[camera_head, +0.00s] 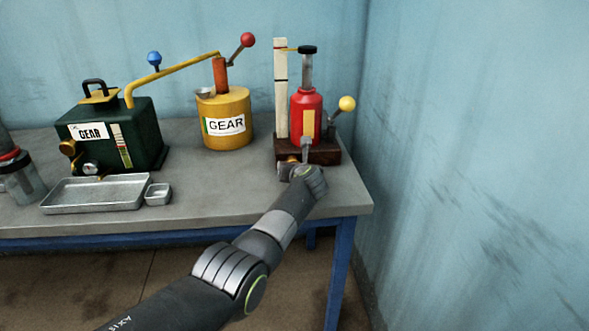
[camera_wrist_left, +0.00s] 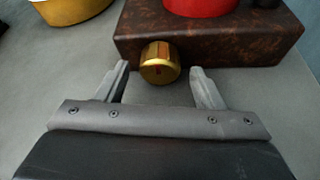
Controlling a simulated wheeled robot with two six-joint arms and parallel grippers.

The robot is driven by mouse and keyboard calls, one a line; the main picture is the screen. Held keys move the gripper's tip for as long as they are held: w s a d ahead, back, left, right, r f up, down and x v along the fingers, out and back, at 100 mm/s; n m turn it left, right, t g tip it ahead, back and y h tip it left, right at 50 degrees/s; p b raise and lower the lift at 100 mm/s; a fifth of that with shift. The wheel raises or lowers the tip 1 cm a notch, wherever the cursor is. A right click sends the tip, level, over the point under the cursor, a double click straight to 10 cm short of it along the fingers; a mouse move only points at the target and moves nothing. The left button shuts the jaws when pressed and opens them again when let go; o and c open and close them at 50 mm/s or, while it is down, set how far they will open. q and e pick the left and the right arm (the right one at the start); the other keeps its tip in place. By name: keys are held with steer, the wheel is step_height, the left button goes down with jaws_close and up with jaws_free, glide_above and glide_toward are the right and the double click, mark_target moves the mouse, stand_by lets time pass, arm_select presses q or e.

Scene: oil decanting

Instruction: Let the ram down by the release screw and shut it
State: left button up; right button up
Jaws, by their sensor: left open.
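The red jack (camera_head: 298,112) stands upright on a dark brown block (camera_head: 325,151) at the table's right end. Its grey ram (camera_head: 307,72) is raised, with a black cap (camera_head: 307,50) on top. A yellow pointer (camera_head: 290,49) reaches from the top to a white post (camera_head: 281,95), near its upper red mark. The brass release screw (camera_wrist_left: 160,64) has a small red mark and sticks out of the block's front. My left gripper (camera_head: 301,160) is open, its fingertips on either side of the screw with gaps visible in the wrist view. My right gripper is not in view.
A yellow GEAR can (camera_head: 225,138) with a red-knobbed lever stands left of the jack. A green GEAR tank (camera_head: 140,120), a shallow tray (camera_head: 95,194) and a small dish (camera_head: 158,194) are farther left. A blue wall (camera_head: 470,150) is close on the right.

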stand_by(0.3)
arm_select(q)
steer(key=c, duration=1)
steer(key=shift+b, duration=0.3)
steer(key=shift+f+m+b, duration=0.2)
steer(key=shift+m+b, duration=0.2)
steer(key=shift+b, duration=0.1)
steer(key=shift+r+m+y+b, duration=0.1)
steer(key=shift+m+y+b, duration=0.3)
steer(key=shift+y+b, duration=0.15)
steer(key=shift+r+y, duration=0.1)
steer(key=shift+y, duration=0.15)
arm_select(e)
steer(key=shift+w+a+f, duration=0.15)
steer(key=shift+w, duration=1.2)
